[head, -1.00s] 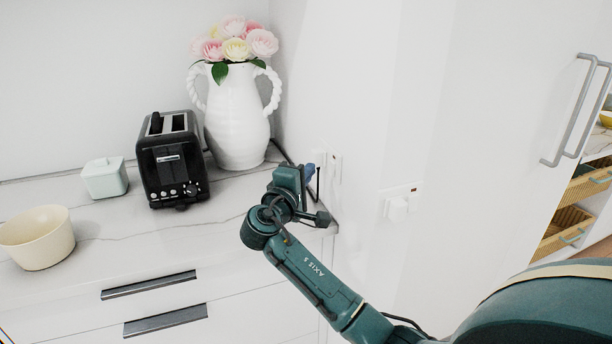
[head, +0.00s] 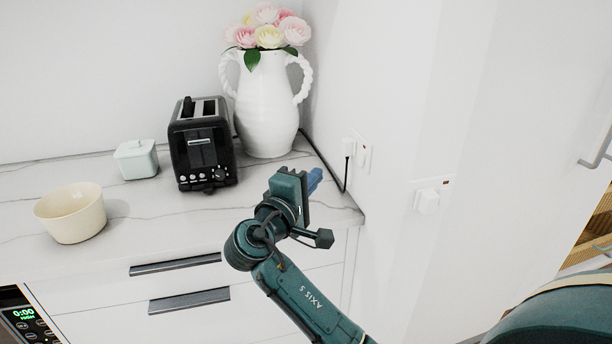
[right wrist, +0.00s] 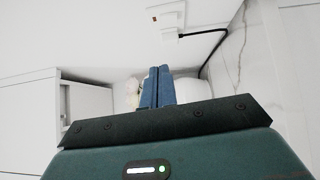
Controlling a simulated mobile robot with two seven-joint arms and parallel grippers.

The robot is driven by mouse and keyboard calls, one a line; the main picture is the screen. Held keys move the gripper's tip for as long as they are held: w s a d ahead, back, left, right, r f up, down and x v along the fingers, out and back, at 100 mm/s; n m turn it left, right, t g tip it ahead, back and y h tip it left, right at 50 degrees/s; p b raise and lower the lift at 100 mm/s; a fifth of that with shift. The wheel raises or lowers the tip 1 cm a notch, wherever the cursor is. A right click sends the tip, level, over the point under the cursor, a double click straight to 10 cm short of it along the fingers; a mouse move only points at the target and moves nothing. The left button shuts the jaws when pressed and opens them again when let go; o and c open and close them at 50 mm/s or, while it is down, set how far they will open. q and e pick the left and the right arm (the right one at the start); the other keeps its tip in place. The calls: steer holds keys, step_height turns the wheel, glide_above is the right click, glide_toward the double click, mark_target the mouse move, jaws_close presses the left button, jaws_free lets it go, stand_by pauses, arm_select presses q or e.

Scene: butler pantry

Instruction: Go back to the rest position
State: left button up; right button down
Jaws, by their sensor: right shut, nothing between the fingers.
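My right gripper (head: 314,180) is in front of the counter's right end in the head view, near the side wall. Its blue fingers are shut with nothing between them. In the right wrist view the two blue fingers (right wrist: 157,87) lie side by side. The gripper is apart from the white vase, the toaster and the wall outlet. My right arm comes in from the lower right. My left gripper is not in view.
A black toaster (head: 200,150), a white vase (head: 267,110) with flowers, a pale green box (head: 136,160) and a cream bowl (head: 72,215) stand on the marble counter (head: 140,205). A cord runs from the wall outlet (head: 349,147). Drawer handles (head: 188,300) are below.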

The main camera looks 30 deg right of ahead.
steer(key=s+a+f+n+t+y+p, duration=0.1)
steer(key=s+a+f+y, duration=0.2)
steer(key=f, duration=0.4)
steer(key=s+a+f+n+y+p, duration=0.1)
steer(key=a+f+y, duration=0.1)
steer(key=f+y, duration=0.45)
steer(key=s+a+f+n+t+y+p, duration=0.1)
steer(key=s+a+f+y, duration=0.2)
steer(key=f, duration=0.6)
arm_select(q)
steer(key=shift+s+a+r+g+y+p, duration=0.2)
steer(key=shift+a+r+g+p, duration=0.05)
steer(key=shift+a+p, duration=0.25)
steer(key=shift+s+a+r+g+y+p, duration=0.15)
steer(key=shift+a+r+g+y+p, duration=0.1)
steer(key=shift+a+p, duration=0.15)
arm_select(e)
steer(key=s+a+f+m+y, duration=0.2)
steer(key=s+a+m+y, duration=0.1)
steer(key=s, duration=0.4)
steer(key=s+a+f+m+g+y, duration=0.1)
steer(key=s+a+f+m+y, duration=0.1)
steer(key=s, duration=0.6)
steer(key=shift+a+f+m+y, duration=0.35)
steer(key=shift+a+m+y, duration=0.4)
steer(key=shift+m, duration=0.15)
